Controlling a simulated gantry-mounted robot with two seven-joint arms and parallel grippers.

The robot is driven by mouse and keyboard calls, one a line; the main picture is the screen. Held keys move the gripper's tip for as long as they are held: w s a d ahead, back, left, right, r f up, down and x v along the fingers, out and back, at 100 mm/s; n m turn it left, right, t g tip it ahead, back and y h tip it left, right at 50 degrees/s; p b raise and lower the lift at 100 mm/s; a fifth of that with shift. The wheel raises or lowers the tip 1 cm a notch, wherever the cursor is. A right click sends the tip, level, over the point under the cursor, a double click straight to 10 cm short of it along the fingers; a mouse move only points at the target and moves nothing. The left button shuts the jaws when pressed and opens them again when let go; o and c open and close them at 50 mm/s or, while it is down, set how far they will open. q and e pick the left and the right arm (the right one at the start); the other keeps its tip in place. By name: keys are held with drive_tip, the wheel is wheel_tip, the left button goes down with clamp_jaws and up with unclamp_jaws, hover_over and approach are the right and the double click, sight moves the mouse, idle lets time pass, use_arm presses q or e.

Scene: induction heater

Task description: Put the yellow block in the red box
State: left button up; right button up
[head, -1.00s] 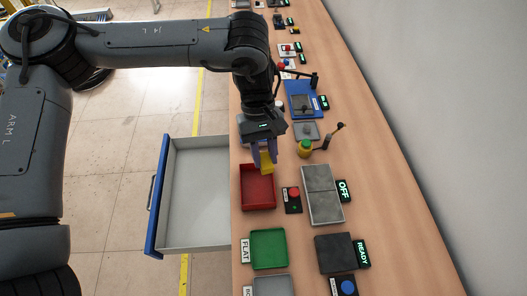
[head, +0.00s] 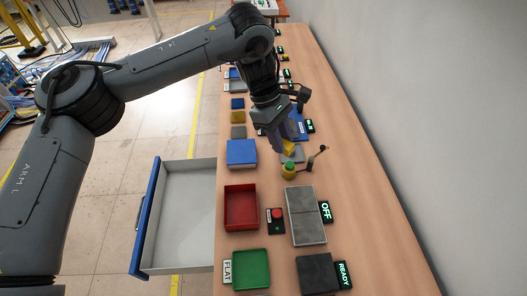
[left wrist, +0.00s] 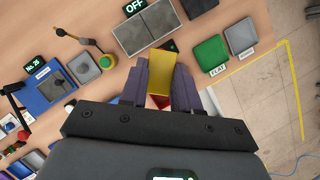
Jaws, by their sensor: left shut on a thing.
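The yellow block (head: 289,147) is held between the fingers of my left gripper (head: 283,143). It also shows in the left wrist view (left wrist: 160,72), between the purple fingers. In the head view the gripper appears beyond and to the right of the red box (head: 241,207), close to the green-and-yellow round part. The block's height over the table is hard to tell. The red box is open and looks empty. In the left wrist view only a small red patch (left wrist: 160,102) shows behind the block. My right gripper is not in view.
A grey plate unit (head: 305,215) and a red-button box (head: 276,218) lie right of the red box. A green tray (head: 251,270) is nearer, a blue box (head: 241,153) farther. An open drawer (head: 182,215) juts out left. The green-and-yellow part (head: 288,170) stands near the gripper.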

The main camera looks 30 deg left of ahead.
use_arm(q)
drive_tip(key=f+n, duration=0.1)
drive_tip(key=f+n+p, duration=0.1)
drive_tip(key=w+a+f+n+t+p, duration=0.1)
drive_tip(key=shift+a, duration=0.1)
wheel_tip(320, 180, down, 7)
drive_tip(key=s+a+n+t+p, duration=0.1)
drive_tip(key=s+a+n+p, duration=0.1)
drive_tip(key=a+n, duration=0.1)
use_arm(e)
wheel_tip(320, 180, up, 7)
drive_tip(key=p, duration=0.3)
use_arm(q)
drive_tip(key=n+t+b, duration=0.1)
drive_tip(key=n+b, duration=0.1)
drive_tip(key=b, duration=0.1)
hover_over(239, 222)
drive_tip(key=s+a, duration=0.1)
drive_tip(key=a, duration=0.1)
drive_tip(key=shift+f, duration=7.95)
drive_tip(key=shift+y, duration=0.4)
drive_tip(key=f+b, duration=0.4)
drive_tip(key=f, duration=0.1)
drive_tip(key=shift+d+f+b, duration=0.2)
drive_tip(key=shift+f+b, duration=0.1)
drive_tip(key=shift+b, duration=0.05)
drive_tip(key=shift+f+b, duration=1.6)
drive_tip(key=shift+b, duration=0.2)
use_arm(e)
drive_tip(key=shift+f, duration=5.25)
